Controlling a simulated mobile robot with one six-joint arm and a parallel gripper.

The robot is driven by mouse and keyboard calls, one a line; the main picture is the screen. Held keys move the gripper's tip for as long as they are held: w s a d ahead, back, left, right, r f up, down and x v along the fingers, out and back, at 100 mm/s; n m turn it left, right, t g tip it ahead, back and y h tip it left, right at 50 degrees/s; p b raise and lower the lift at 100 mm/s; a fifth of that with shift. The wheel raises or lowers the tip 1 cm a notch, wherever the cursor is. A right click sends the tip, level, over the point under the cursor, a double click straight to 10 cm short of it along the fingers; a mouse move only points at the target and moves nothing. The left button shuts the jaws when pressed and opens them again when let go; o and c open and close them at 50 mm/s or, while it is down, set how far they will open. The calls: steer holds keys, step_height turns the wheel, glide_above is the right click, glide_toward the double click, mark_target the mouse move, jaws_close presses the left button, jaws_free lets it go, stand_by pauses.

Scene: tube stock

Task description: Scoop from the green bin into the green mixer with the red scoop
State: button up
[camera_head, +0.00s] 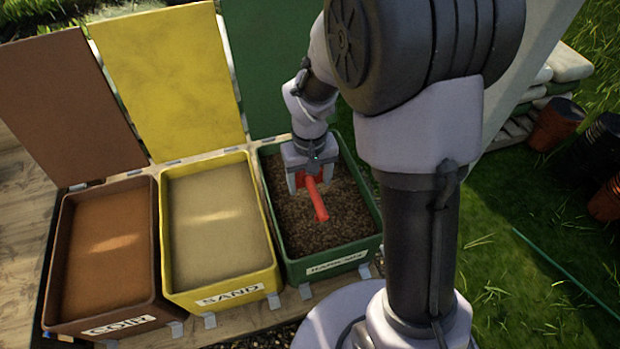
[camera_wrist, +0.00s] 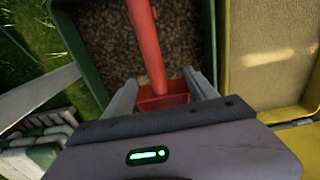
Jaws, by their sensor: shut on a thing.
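The green bin (camera_head: 335,262) stands at the right of a row of three bins, with its lid open. It holds dark brown, chunky material (camera_head: 337,222). My gripper (camera_head: 308,186) is over this bin, shut on the red scoop (camera_head: 317,201). In the wrist view the scoop's red handle (camera_wrist: 147,45) runs up between my two fingers (camera_wrist: 160,90), and part of its boxy red end (camera_wrist: 163,97) shows by the fingertips. Whether the scoop touches the material or carries any is unclear. The green mixer is not in view.
A yellow bin labelled SAND (camera_head: 232,290) stands directly left of the green bin, and a brown bin (camera_head: 110,325) is further left. Their lids stand open behind them.

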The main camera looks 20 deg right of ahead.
steer(key=s+a+r+m+g+y+p, duration=0.1)
steer(key=s+a+r+m+p, duration=0.3)
steer(key=a+m, duration=0.15)
steer(key=s+a+r+m+g+y+p, duration=0.1)
steer(key=s+a+r+m+y+p, duration=0.15)
steer(key=a+m+p, duration=0.35)
steer(key=w+d+f+b, duration=0.7)
steer(key=d+f+b, duration=0.3)
steer(key=f+b, duration=0.15)
steer(key=s+a+r+t+h+p, duration=0.2)
steer(key=r+p, duration=0.3)
steer(key=r, duration=0.5)
steer(key=shift+s+a+h, duration=0.35)
steer(key=shift+a+h, duration=0.15)
steer(key=shift+h, duration=0.25)
